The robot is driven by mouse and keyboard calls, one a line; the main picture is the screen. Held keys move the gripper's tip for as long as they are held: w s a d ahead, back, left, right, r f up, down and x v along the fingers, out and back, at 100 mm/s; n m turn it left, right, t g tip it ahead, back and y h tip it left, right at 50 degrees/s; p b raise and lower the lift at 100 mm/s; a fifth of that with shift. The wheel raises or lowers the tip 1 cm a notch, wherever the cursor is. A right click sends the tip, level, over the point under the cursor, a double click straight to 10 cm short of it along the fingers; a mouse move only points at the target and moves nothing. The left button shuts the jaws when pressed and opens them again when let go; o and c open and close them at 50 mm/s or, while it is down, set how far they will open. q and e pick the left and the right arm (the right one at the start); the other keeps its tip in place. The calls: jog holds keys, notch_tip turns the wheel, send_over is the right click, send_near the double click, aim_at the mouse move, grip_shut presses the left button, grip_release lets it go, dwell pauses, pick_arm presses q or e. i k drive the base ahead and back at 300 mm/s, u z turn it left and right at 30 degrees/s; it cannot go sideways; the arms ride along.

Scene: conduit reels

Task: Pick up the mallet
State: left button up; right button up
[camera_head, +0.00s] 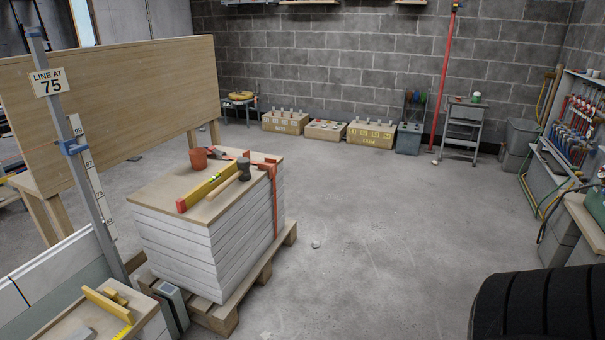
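The mallet (244,166) lies on the wooden board (160,193) that tops a stack of pale slabs. The head is near the right side of the board, close to an orange strap. A yellow spirit level (205,188) with a red end lies just left of the handle. Neither of my grippers shows in this view.
The slab stack (210,250) stands on a wooden pallet. A black ribbed round object (545,305) fills the bottom right. Boxes line the back wall. The middle floor (370,220) is mostly clear.

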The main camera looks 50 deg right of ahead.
aim_at(243, 173)
jog(key=z, duration=1.6)
jog(key=i, duration=1.9)
jog(key=u, duration=0.2)
